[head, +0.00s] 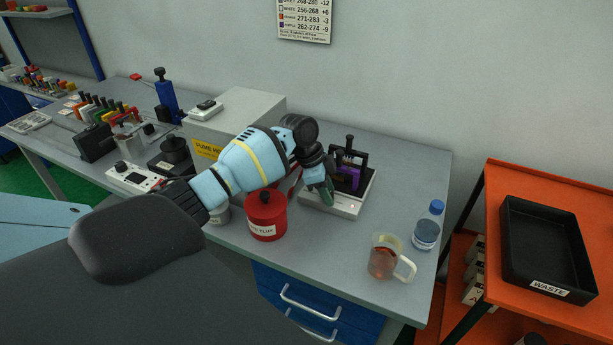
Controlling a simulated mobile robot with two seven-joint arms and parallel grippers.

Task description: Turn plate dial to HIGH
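A pale grey, plate-like unit (336,207) stands on the bench right of centre. A black frame with a purple piece (348,178) stands on it. My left arm reaches in from the left, and my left gripper (326,190) is at the unit's left front edge, pointing down. The gripper is seen from behind and partly covered by its own wrist, so its finger opening is unclear. I cannot make out a dial on this unit. A white control box with a dark knob (121,167) stands further left on the bench. My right gripper is not in view.
A red flux pot (266,215) stands just left of the unit. A glass mug with amber liquid (384,262) and a water bottle (428,226) stand to the right. A grey fume box (245,106) is behind my arm. An orange cart with a black waste tray (519,266) is far right.

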